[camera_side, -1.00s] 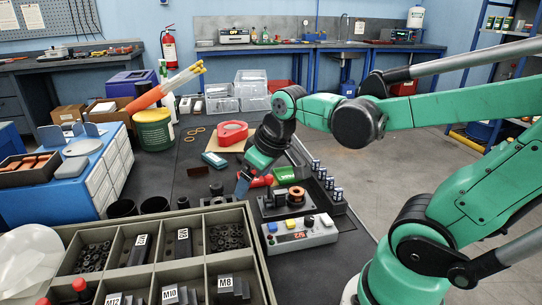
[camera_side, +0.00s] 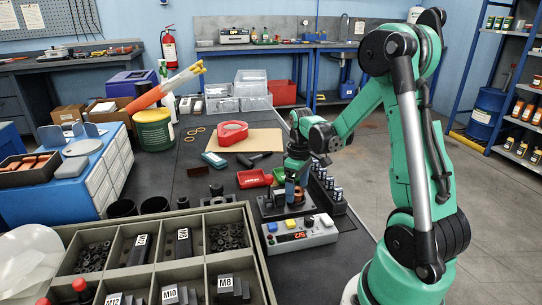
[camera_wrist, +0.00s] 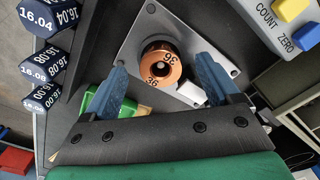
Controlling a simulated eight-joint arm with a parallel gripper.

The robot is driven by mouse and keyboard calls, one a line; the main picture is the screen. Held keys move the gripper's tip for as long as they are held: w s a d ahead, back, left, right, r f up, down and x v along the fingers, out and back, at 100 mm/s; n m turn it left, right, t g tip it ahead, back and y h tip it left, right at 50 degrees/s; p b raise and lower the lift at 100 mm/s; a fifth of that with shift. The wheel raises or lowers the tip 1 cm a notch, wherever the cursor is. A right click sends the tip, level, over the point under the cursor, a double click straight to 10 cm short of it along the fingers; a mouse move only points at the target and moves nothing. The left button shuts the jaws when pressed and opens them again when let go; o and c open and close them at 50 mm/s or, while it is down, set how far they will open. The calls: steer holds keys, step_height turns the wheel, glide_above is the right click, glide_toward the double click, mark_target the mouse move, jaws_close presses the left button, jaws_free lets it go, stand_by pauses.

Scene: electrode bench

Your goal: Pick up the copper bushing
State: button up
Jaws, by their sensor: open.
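The copper bushing (camera_wrist: 161,64) stands on a grey metal plate (camera_wrist: 130,56) in the wrist view, around a dark centre, with a number on its face. It also shows in the side view as a small copper spot (camera_side: 298,196) just below my gripper (camera_side: 291,187). In the wrist view my gripper (camera_wrist: 161,72) is open, with one blue finger to the left and one to the right of the bushing. The fingertips look apart from it; their height relative to it is hard to tell. The near side of the bushing is partly hidden in the side view.
A counter box (camera_side: 302,234) with coloured buttons stands directly in front of the plate. A rack of numbered dark cylinders (camera_side: 327,186) stands close on the right. A red tray (camera_side: 254,178) lies to the left, and a divided bin (camera_side: 258,262) stands at front left.

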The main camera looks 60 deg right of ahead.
steer(key=shift+f, duration=0.6)
jaws_close()
steer(key=shift+r, duration=0.15)
step_height(320, 180, up, 20)
stand_by(0.5)
